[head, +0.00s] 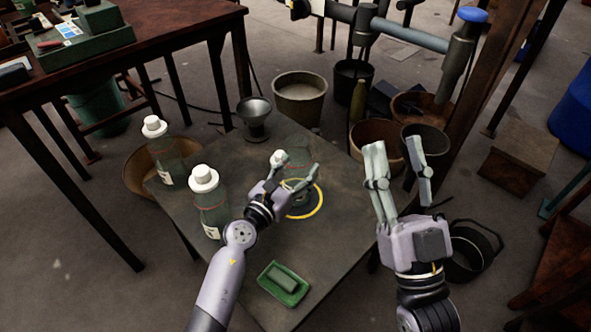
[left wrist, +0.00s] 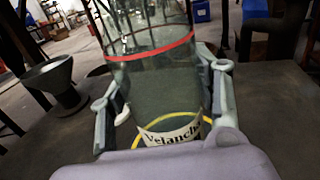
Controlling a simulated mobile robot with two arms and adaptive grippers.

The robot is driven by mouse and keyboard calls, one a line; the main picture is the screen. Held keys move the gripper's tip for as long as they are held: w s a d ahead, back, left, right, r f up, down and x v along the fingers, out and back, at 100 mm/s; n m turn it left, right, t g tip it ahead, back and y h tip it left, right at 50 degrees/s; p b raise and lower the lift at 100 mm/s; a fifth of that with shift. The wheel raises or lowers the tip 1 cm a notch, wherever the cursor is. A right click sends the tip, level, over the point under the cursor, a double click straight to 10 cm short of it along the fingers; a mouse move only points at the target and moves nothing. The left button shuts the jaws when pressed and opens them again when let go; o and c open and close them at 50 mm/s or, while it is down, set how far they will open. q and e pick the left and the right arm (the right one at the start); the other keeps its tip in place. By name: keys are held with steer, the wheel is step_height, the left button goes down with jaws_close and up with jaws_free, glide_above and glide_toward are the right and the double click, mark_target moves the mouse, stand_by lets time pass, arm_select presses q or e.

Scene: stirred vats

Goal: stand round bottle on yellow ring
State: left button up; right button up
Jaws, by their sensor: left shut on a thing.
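A clear greenish bottle (head: 298,156) with a white cap is held in my left gripper (head: 294,172). In the left wrist view the bottle (left wrist: 160,85) shows a red line and a "Velanche" label between the two fingers. The yellow ring (head: 318,209) lies on the dark table around a dark disc, just below my left gripper. In the left wrist view part of the ring (left wrist: 191,113) shows by the bottle's lower end. I cannot tell whether the bottle touches the table. My right gripper (head: 395,145) is open and empty, off the table's right side.
Two more white-capped bottles stand at the table's left, one near (head: 211,198) and one farther back (head: 162,152). A grey funnel (head: 255,120) stands at the back corner. A green dish (head: 292,301) holds a green block at the front. Buckets stand on the floor behind.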

arm_select(q)
steer(key=o, duration=1.5)
steer(key=shift+f, duration=0.1)
steer(key=shift+o, duration=0.2)
